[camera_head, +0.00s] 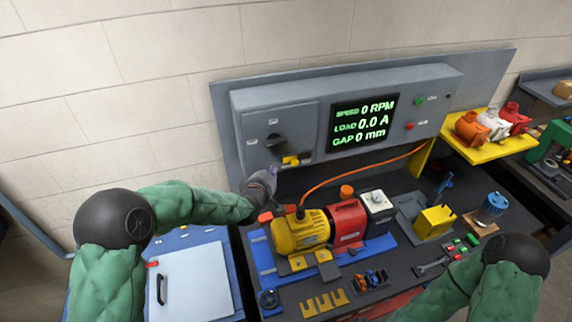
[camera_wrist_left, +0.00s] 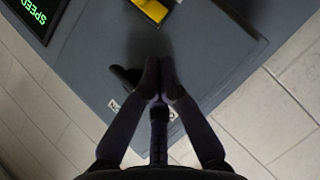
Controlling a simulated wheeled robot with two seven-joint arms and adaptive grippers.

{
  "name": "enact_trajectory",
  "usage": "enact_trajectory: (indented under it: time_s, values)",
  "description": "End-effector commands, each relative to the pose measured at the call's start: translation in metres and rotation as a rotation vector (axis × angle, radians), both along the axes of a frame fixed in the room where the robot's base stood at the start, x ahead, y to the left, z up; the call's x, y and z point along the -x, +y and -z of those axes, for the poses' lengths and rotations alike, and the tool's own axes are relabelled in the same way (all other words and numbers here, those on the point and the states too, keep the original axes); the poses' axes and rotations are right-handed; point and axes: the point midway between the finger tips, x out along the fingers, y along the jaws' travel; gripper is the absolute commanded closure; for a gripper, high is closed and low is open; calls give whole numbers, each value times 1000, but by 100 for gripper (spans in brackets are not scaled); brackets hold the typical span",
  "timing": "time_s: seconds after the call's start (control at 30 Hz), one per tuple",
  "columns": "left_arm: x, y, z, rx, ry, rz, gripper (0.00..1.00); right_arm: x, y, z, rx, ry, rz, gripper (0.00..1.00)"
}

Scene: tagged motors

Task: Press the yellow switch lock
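The yellow switch lock (camera_head: 290,160) sits on the front of the grey control cabinet, just below a black rotary knob (camera_head: 275,142). In the left wrist view the yellow lock (camera_wrist_left: 153,8) is at the top edge, partly cut off, and the dark knob (camera_wrist_left: 124,76) shows beside the fingers. My left gripper (camera_head: 268,174) is below and left of the lock in the head view, apart from it. In the wrist view its fingers (camera_wrist_left: 159,68) are together with nothing seen between them. My right arm shows at the lower right, but its gripper is out of view.
The cabinet display (camera_head: 364,122) reads 0 RPM, 0.0 A and 0 mm. Below it, a yellow motor (camera_head: 300,232) with a red coupling guard (camera_head: 347,224) stands on the bench. An orange cable (camera_head: 345,177) arches behind them. A yellow shelf (camera_head: 470,147) holds small motors at right.

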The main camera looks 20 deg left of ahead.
Motion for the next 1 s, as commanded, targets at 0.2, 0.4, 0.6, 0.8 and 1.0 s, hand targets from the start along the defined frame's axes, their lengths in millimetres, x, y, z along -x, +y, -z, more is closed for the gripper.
enact_trajectory:
  time_s: [0.2,0.4,0.6,0.8,1.0]
  values:
    - [-27,0,9,0,2,0,100,0,0,-9,0,0,0,44]
    - [-51,1,18,0,2,0,100,0,0,-15,0,0,0,44]
    - [-66,-15,28,0,3,2,100,0,0,-25,0,0,0,44]
    - [-75,-23,34,0,0,0,100,0,0,-30,0,0,0,44]
    - [-77,-26,36,0,0,0,100,0,0,-30,0,0,0,44]
